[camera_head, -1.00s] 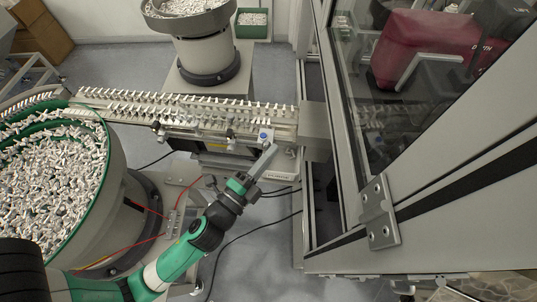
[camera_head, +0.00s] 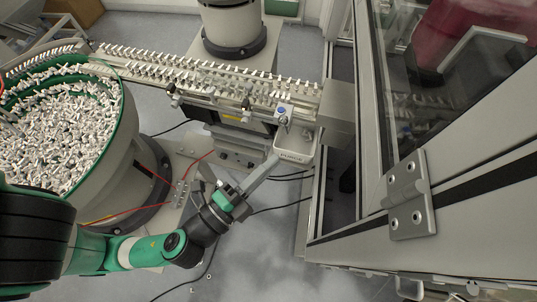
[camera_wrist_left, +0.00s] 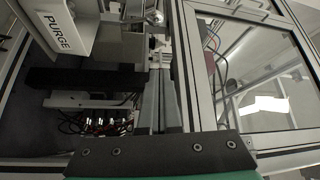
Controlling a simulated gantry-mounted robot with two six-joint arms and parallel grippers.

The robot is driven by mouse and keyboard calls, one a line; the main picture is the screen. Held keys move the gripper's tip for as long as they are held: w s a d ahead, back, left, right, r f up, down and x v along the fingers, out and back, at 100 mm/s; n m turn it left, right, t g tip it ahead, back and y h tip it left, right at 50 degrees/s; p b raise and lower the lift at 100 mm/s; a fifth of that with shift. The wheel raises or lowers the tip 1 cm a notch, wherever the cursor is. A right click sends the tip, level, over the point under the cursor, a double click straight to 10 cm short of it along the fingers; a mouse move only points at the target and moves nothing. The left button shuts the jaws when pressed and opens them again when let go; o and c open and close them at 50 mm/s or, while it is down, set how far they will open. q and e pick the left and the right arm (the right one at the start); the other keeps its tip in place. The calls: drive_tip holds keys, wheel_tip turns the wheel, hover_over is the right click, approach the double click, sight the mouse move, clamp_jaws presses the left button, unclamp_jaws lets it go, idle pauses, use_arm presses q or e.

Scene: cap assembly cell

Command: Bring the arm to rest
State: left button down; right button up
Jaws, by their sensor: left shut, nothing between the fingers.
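My left gripper (camera_head: 275,159) is on an arm that reaches up from the lower left in the head view. Its long grey fingers are shut together and empty, angled up and to the right. The fingertips show just left of the white purge tray (camera_head: 296,147), at the end of the feed rail; I cannot tell the exact gap. In the left wrist view the closed fingers (camera_wrist_left: 160,85) point away, with nothing visible between them. The box marked PURGE (camera_wrist_left: 62,28) shows at upper left there. My right gripper is not in view.
The feed rail (camera_head: 205,75) with rows of parts runs across behind. A framed glass enclosure (camera_head: 420,190) stands on the right. Cables lie on the open floor (camera_head: 245,255) below the gripper.

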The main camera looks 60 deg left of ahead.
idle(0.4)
use_arm(q)
drive_tip(key=w+a+r+n+t+y, duration=0.1)
drive_tip(key=w+a+r+n+y, duration=0.3)
drive_tip(key=r, duration=0.6)
drive_tip(key=w+r+n+t+y, duration=0.1)
drive_tip(key=w+r+n, duration=0.1)
drive_tip(key=r+n, duration=0.5)
drive_tip(key=w+a+r+n+t+y, duration=0.1)
drive_tip(key=w+a+r+n+y, duration=0.15)
drive_tip(key=r, duration=0.95)
drive_tip(key=d+r+m+t+h, duration=0.2)
drive_tip(key=d+r+t+h, duration=0.5)
drive_tip(key=r+h, duration=0.6)
wheel_tip(320, 180, up, 30)
drive_tip(key=d+g+p, duration=0.1)
drive_tip(key=p, duration=2.9)
drive_tip(key=shift+d+f+g+h, duration=0.2)
drive_tip(key=shift+d+g+h, duration=0.1)
drive_tip(key=shift+h, duration=0.15)
drive_tip(key=shift+s+n, duration=0.1)
drive_tip(key=shift+n, duration=0.15)
